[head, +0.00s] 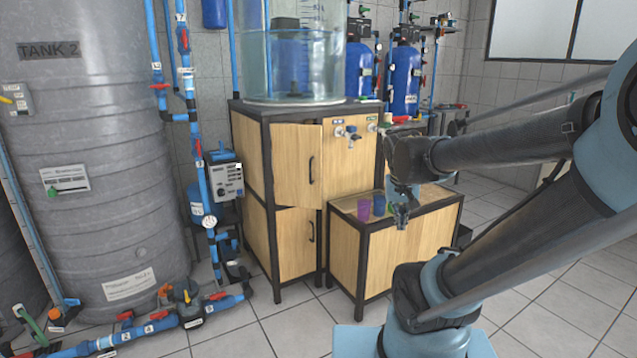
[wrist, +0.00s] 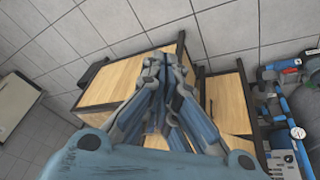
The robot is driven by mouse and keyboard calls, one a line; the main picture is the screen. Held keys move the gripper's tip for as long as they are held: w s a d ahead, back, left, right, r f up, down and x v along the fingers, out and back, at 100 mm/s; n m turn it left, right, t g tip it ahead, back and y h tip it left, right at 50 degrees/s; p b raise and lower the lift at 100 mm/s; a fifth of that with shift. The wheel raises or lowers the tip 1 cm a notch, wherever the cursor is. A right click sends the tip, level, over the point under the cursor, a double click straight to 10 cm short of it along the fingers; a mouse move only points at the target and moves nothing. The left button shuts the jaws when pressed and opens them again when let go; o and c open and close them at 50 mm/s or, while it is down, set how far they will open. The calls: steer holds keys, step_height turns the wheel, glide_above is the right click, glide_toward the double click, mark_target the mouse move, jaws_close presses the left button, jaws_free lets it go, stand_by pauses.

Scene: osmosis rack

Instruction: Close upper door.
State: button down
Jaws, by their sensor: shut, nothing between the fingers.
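The upper door (head: 297,165) is a light wood panel with a dark vertical handle (head: 311,169) near its right edge. It is on the tall black-framed cabinet (head: 264,205) in the head view. It stands ajar, its right edge swung out from the frame. The lower door (head: 296,245) below it looks shut. My gripper (head: 401,214) is right of the doors, over the low wooden bench, apart from the upper door. In the wrist view my gripper (wrist: 165,68) has its fingers together and empty, with black-framed wood panels behind. I cannot tell the upper door there.
The low bench (head: 412,254) juts out right of the doors and carries a purple cup (head: 364,209) and a blue cup (head: 379,205). A clear tank (head: 305,75) stands on the cabinet. Pipes (head: 199,165) and a big grey tank (head: 100,190) are left. Floor in front is clear.

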steer(key=w+a+r+t, duration=0.25)
steer(key=w+a, duration=0.25)
steer(key=w, duration=0.6)
steer(key=m+t, duration=0.1)
steer(key=t, duration=0.2)
glide_toward(320, 183)
step_height(320, 183, down, 4)
steer(key=w, duration=0.2)
steer(key=shift+w+d+r, duration=0.25)
steer(key=shift+w+d, duration=0.05)
steer(key=shift+w, duration=0.4)
